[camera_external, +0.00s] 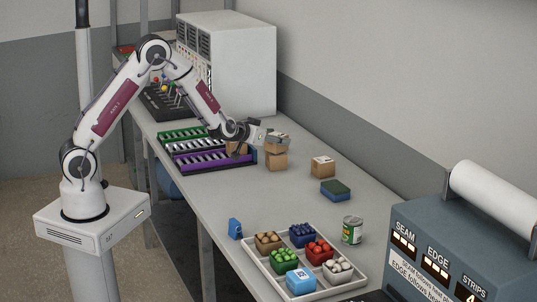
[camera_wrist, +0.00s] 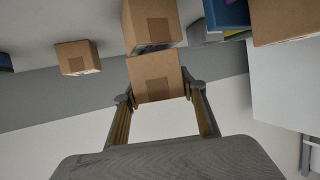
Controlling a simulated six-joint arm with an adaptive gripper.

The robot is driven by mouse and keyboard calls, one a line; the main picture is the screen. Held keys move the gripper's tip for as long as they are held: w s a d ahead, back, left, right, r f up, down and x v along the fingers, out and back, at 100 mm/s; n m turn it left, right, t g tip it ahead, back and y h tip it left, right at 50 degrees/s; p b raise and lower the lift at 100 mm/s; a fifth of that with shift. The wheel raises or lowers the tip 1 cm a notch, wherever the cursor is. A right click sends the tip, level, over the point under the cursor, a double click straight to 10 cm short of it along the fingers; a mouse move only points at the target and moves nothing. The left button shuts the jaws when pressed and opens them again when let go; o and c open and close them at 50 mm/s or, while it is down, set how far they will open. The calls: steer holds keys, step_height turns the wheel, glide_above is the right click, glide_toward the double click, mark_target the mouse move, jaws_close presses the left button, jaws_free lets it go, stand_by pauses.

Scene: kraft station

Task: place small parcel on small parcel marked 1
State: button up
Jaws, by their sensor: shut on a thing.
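My gripper (camera_external: 265,139) is shut on a small brown parcel (camera_wrist: 156,76), which sits between the fingertips in the wrist view. In the external view this held parcel (camera_external: 278,144) is directly above another brown parcel (camera_external: 276,161) that stands on the table. The lower parcel also shows in the wrist view (camera_wrist: 152,20), close beyond the held one. I cannot tell whether the two touch or have a thin gap. The held parcel looks nearly level. No mark 1 is readable on any parcel.
A separate parcel (camera_external: 323,167) stands right of the stack, near a blue-green block (camera_external: 335,190). Another parcel (camera_external: 236,148) is left, by the purple rack (camera_external: 213,160). A can (camera_external: 352,230) and a tray (camera_external: 267,272) of small goods are nearer. The table middle is clear.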

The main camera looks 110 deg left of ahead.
steer(key=shift+f, duration=0.3)
steer(key=shift+f, duration=0.15)
steer(key=o, duration=1.2)
steer(key=shift+c, duration=0.2)
steer(key=shift+r, duration=0.2)
steer(key=v, duration=1.2)
